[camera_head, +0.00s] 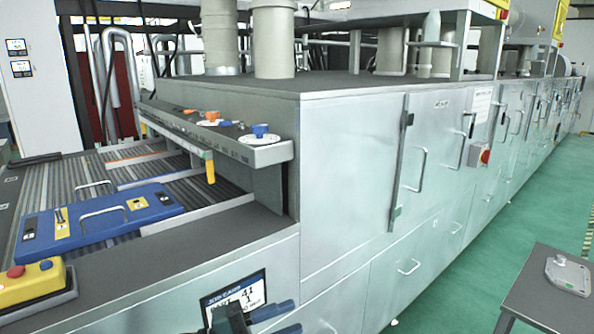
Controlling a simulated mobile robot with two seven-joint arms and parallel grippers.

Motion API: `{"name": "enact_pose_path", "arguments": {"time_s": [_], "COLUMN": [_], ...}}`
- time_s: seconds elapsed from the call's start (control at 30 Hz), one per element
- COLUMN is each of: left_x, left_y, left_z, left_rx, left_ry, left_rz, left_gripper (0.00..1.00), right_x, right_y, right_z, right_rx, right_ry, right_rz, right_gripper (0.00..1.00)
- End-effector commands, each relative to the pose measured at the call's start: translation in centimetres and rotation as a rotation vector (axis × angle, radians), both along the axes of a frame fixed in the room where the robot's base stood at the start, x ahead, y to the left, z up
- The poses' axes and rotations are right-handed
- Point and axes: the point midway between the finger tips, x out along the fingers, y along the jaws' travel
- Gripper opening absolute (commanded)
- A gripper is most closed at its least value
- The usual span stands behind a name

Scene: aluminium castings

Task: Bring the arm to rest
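My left gripper (297,315) shows at the bottom edge, in front of the grey machine's front panel. Its two dark blue fingers point to the right with a gap between them, and nothing shows in the gap. The rest of that arm is mostly cut off by the frame. My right gripper is not in view.
A grey casting (568,274) lies on a dark table (545,306) at the lower right. An orange cup (211,117) and a blue cup (260,130) stand on a machine ledge (262,154). A yellow control box (32,283) is at lower left. Green floor (480,262) is clear.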

Motion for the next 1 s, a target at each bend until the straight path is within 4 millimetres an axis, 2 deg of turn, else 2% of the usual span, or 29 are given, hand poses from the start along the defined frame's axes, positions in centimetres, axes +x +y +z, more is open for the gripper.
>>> {"name": "enact_pose_path", "arguments": {"time_s": [0.07, 0.17, 0.27, 0.37, 0.43, 0.5, 0.6, 0.7, 0.77, 1.0], "left_x": [-0.5, -0.8, -2.3, -5.2, -8.1, -11.0, -14.6, -16.9, -17.7, -18.1], "left_y": [0.6, 2.5, 5.1, 7.9, 9.6, 10.9, 12.1, 12.7, 12.9, 12.9], "left_z": [-1.8, -4.8, -9.2, -14.5, -18.0, -20.8, -23.6, -25.0, -25.4, -25.7], "left_rx": [-0.141, -0.277, -0.376, -0.439, -0.462, -0.473, -0.473, -0.471, -0.468, -0.466], "left_ry": [0.168, 0.390, 0.637, 0.900, 1.077, 1.225, 1.381, 1.476, 1.505, 1.520], "left_rz": [0.142, 0.335, 0.529, 0.719, 0.837, 0.928, 1.020, 1.069, 1.085, 1.092], "left_gripper": [0.33, 0.33, 0.33, 0.33, 0.33, 0.33, 0.33, 0.33, 0.33, 0.33], "right_x": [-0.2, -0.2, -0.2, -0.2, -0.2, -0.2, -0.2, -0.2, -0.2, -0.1], "right_y": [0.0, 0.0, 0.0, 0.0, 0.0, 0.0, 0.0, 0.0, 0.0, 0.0], "right_z": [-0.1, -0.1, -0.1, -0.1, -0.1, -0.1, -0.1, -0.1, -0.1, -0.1], "right_rx": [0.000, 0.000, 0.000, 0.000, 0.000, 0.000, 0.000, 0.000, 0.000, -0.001], "right_ry": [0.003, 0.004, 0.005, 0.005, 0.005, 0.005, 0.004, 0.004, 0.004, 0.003], "right_rz": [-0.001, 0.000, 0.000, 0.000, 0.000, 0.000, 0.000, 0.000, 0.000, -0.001], "right_gripper": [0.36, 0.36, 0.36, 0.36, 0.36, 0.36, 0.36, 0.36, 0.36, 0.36]}}
